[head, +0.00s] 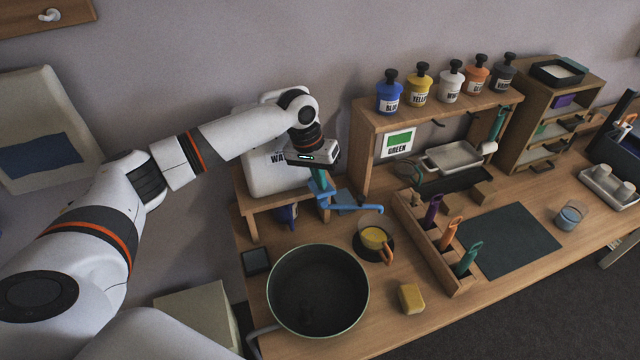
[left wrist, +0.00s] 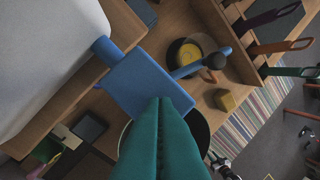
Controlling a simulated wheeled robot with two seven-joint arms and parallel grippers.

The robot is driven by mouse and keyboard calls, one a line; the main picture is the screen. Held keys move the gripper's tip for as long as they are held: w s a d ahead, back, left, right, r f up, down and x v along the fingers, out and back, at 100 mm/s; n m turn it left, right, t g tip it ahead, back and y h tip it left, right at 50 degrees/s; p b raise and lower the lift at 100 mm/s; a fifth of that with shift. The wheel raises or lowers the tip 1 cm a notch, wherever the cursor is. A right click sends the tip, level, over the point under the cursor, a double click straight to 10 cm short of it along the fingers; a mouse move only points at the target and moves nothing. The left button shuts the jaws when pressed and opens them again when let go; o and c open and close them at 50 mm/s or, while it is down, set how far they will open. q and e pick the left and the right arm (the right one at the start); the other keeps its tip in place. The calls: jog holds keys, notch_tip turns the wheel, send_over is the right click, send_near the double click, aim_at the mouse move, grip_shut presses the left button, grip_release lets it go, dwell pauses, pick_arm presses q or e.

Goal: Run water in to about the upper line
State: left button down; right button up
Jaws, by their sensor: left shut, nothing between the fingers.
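A white water container (head: 262,172) with a partly hidden "WA" label stands on a wooden stand. A small cup with yellow inside (head: 374,237) and a wooden handle sits near the spout's end. No water stream or level line is visible. My right gripper is out of view.
A large dark pot (head: 318,290) with a green rim stands in front of the tap. A yellow block (head: 411,298) and a wooden tool rack (head: 432,248) stand to the right. A dark mat (head: 512,243) lies clear. A clear cup (head: 570,215) stands farther right.

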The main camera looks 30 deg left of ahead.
pick_arm(q)
jog(key=shift+f, duration=0.1)
dwell(0.3)
jog(key=shift+s+d+f, duration=0.2)
jog(key=shift+f, duration=0.45)
jog(key=r+p, duration=0.2)
jog(key=w+a+r+p, duration=0.1)
jog(key=r+p, duration=0.1)
jog(key=p, duration=0.1)
jog(key=r+p, duration=0.2)
jog(key=r, duration=0.1)
jog(key=shift+w+a+p, duration=0.2)
jog(key=shift+a+p, duration=0.05)
jog(key=shift+p, duration=0.05)
jog(key=shift+f, duration=0.15)
